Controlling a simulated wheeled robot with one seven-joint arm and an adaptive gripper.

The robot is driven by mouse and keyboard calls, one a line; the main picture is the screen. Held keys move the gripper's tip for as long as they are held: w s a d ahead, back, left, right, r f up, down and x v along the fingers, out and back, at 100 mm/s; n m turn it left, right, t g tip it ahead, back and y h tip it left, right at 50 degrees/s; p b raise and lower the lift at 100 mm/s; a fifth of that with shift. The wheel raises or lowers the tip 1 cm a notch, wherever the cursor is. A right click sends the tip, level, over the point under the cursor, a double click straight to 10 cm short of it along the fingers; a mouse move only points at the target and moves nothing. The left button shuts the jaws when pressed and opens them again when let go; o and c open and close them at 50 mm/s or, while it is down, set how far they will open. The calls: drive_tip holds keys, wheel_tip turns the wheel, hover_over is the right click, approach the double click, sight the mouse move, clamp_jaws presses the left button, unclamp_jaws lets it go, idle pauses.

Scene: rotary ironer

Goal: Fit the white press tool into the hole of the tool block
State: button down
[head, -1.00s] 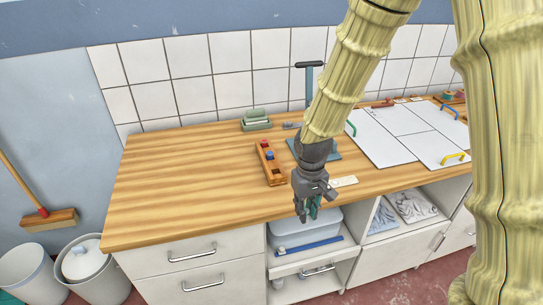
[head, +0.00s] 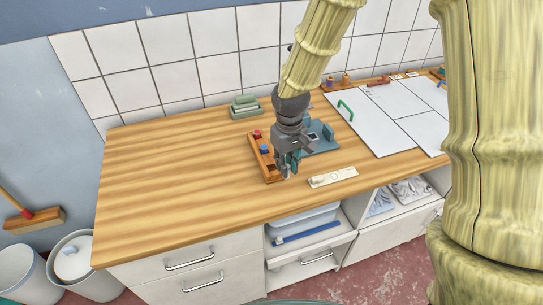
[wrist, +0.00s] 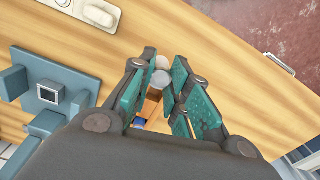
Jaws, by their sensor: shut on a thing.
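The tool block (head: 259,165) is a narrow wooden block on the worktop, with a red-topped and a blue-topped tool standing in it. Part of it shows between my fingers in the wrist view (wrist: 149,107), with the blue top at its lower end. My gripper (head: 289,173) points down beside the front end of the block. In the wrist view its teal fingers are shut on the white press tool (wrist: 161,76), whose pale round end shows between the fingertips. The fingers mostly hide the tool in the head view. I cannot see the hole or whether the tool touches the block.
A cream plate with a round knob (head: 333,177) lies right of my gripper near the front edge. A blue-grey fixture (head: 322,138) stands behind it. A green stacked item (head: 245,106) stands at the back. White panels (head: 390,120) lie to the right. The worktop's left side is clear.

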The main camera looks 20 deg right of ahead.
drive_tip(key=w, duration=0.2)
drive_tip(key=w+a+p, duration=0.1)
drive_tip(key=w, duration=0.1)
drive_tip(key=w+a+p, duration=0.1)
drive_tip(key=w, duration=0.1)
drive_tip(key=shift+w+a+f, duration=0.2)
drive_tip(key=shift+w+f, duration=0.1)
drive_tip(key=shift+f, duration=0.05)
drive_tip(key=shift+f+p, duration=1)
drive_tip(key=shift+f, duration=0.75)
drive_tip(key=shift+f, duration=0.15)
drive_tip(key=c, duration=1.4)
unclamp_jaws()
drive_tip(key=shift+o, duration=0.2)
drive_tip(key=shift+r, duration=0.25)
wheel_tip(320, 180, up, 12)
drive_tip(key=b, duration=0.4)
drive_tip(key=shift+f, duration=0.1)
